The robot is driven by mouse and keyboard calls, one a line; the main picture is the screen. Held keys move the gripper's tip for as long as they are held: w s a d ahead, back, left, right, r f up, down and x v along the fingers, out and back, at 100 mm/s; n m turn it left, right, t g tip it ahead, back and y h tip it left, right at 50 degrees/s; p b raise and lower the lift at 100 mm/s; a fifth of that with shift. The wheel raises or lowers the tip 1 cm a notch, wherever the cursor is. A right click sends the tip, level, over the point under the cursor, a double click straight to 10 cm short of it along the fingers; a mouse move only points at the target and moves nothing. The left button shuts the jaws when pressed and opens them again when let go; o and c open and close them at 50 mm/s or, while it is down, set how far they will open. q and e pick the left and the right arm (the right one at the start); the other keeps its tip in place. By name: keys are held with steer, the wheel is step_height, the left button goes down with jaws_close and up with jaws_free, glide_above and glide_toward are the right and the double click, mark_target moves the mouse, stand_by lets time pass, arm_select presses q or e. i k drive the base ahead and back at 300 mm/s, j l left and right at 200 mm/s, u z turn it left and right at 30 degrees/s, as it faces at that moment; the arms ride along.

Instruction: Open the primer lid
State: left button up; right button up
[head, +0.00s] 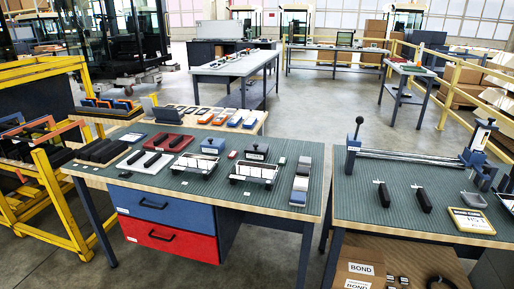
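Neither of my grippers is in the head view. No label that reads primer can be made out. Two small labelled containers stand on the green-topped workbench (130,190) in the middle: a blue one (213,145) and a dark one (256,152). I cannot tell which of them, if either, is the primer, or whether a lid is open or shut. Two white-framed trays, a left one (195,164) and a right one (253,173), lie just in front of these containers.
A second bench (360,215) on the right carries a long rail fixture (415,160), dark blocks and a yellow-framed panel (471,221). Yellow racks (60,195) stand at the left. Open floor (320,110) lies behind the benches.

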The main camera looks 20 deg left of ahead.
mark_target(252, 148)
steer(key=i+l, duration=0.1)
steer(key=i, duration=0.9)
